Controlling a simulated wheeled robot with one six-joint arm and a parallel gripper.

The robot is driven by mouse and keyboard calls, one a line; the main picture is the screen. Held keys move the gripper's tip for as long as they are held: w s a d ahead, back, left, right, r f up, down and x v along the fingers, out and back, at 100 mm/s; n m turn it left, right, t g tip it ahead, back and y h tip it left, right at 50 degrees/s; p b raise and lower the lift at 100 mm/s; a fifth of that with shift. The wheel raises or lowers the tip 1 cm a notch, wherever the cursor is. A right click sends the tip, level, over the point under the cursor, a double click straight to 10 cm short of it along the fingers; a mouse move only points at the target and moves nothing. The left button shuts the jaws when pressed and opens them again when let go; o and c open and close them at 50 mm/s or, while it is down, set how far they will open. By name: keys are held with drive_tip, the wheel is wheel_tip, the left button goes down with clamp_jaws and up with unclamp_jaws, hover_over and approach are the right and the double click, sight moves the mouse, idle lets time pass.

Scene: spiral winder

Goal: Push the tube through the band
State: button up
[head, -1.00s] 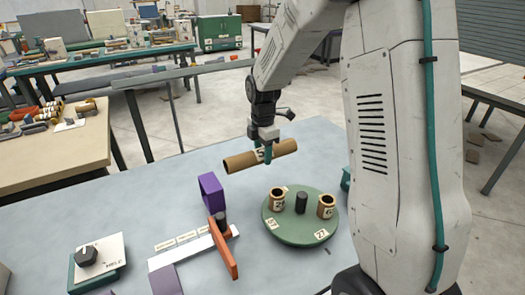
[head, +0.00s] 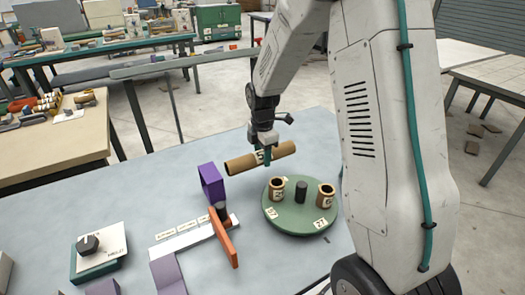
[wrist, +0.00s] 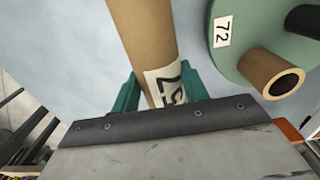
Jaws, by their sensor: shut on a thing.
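The tube (head: 239,164) is a brown cardboard cylinder with a white label, lying roughly level in the air above the bench. My gripper (head: 266,158) is shut around it near its labelled middle. In the wrist view the tube (wrist: 143,35) runs up between the teal fingers of my gripper (wrist: 158,95), its label partly hidden by the wrist. The band seems to be the purple square ring (head: 206,183), standing upright on the bench. The tube's left end is above and right of the ring, apparently outside it.
A green turntable (head: 290,226) with short brown tubes and a dark post stands right of the ring. A dial box (head: 96,256) sits at left. Bench left of the ring is clear.

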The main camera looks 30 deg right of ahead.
sight(233, 173)
drive_tip(key=shift+a+f, duration=0.1)
drive_tip(key=shift+f, duration=1.75)
drive_tip(key=shift+a, duration=5.2)
drive_tip(key=shift+f, duration=0.45)
drive_tip(key=o, duration=1.1)
